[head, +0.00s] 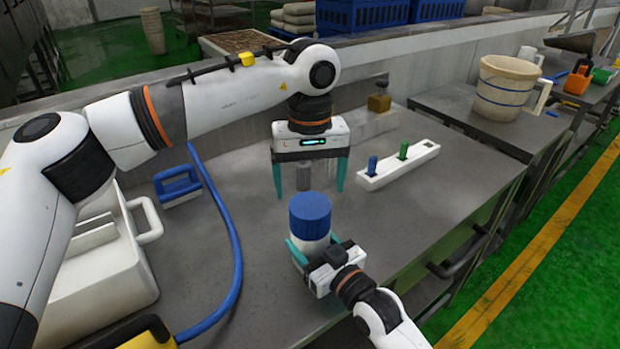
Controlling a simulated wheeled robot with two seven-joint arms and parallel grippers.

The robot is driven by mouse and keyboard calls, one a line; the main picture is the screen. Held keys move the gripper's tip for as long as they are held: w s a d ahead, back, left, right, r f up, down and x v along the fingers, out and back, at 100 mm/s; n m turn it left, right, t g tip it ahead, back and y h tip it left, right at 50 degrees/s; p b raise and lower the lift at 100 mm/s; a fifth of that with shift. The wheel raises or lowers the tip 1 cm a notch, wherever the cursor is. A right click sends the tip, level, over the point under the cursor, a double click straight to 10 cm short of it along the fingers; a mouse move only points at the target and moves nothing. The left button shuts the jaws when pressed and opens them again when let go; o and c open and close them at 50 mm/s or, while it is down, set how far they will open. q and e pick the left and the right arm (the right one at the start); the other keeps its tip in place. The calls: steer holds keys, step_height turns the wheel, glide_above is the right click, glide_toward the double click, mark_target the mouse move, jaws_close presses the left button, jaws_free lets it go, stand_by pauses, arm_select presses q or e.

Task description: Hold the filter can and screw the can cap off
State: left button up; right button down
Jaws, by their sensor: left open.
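The filter can (309,248) is white and upright, with a blue can cap (310,207) on top. My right gripper (314,246) comes in from the lower right, its teal fingers shut on the sides of the can body below the cap. Its far finger is mostly hidden, and I cannot tell whether the can's base touches the table. My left gripper (310,190) points down, open and empty, with a wide gap between its teal fingers. It hangs above and slightly behind the cap, apparently without touching it.
On the metal table (400,225), a white block with blue and green pegs (398,168) lies to the right. A blue-handled brush (178,188), a blue hose (236,250) and a white bin (100,265) are at left. A beige bucket (505,90) stands farther right.

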mark_target(310, 204)
arm_select(q)
steer(key=m, duration=0.7)
steer(key=shift+f+m, duration=0.2)
steer(key=shift+m, duration=0.3)
steer(key=shift+f, duration=3.85)
